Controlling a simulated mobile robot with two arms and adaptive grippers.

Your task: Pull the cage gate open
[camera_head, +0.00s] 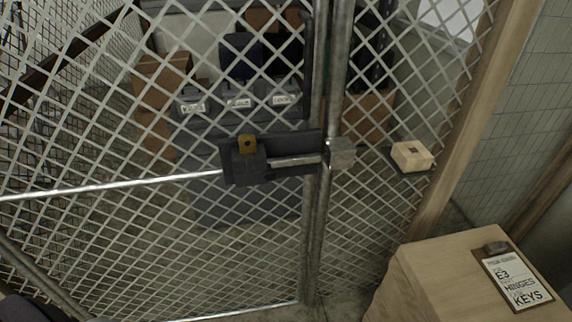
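The cage gate (110,187) is a diamond-mesh panel with a metal frame, filling the left and middle of the head view. Its upright edge stands right beside the fixed post (338,80), so the gate looks closed. I cannot tell whether the bolt sits inside the keeper. Neither of my grippers shows.
A wooden box (425,265) with a clipboard (515,278) on top stands at the lower right. A small pale block (411,156) is by the fixed mesh. Dark bins (240,115) and cardboard boxes (160,85) are behind the gate. A tiled wall (525,100) is at right.

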